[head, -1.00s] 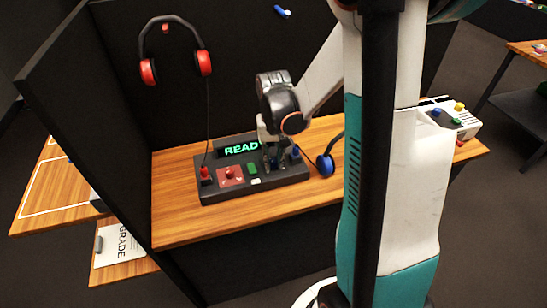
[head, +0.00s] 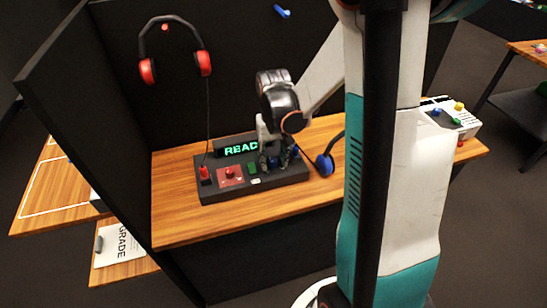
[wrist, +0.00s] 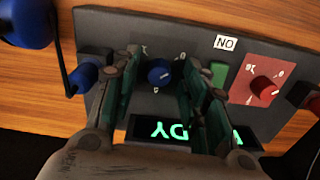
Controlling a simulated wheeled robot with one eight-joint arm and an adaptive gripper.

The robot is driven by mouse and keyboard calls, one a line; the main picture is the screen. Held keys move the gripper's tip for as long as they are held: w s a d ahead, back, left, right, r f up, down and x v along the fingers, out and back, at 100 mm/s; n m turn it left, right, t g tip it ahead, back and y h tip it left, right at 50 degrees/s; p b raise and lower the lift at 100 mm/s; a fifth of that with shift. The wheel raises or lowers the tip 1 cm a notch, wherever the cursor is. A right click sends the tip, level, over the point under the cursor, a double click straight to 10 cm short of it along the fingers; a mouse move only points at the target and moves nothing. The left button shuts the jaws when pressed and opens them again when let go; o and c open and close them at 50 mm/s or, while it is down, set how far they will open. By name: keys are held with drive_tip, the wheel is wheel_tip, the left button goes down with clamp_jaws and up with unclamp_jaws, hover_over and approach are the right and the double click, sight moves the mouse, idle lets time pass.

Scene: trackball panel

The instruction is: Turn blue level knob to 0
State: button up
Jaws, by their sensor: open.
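The blue level knob (wrist: 160,72) is a round dial on the dark panel (wrist: 105,30), with small white marks around it. My gripper (wrist: 158,60) is open, with one finger on each side of the knob. A gap shows between the knob and each finger in the wrist view. In the head view my gripper (head: 274,158) is over the right half of the panel (head: 220,192) and the knob (head: 273,161) is partly hidden between the fingers. The number that the knob points to is too small to tell.
A blue plug (wrist: 86,77) with a cable sits beside the knob. A green button (wrist: 218,74) and a red dial (wrist: 263,87) are on its other side. The lit display (head: 240,148) is behind. Blue headphones (head: 326,164) lie right of the panel; red headphones (head: 175,50) hang on the wall.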

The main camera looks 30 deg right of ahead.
sight(273, 161)
wheel_tip(273, 161, up, 12)
drive_tip(key=shift+f, duration=0.2)
idle(0.7)
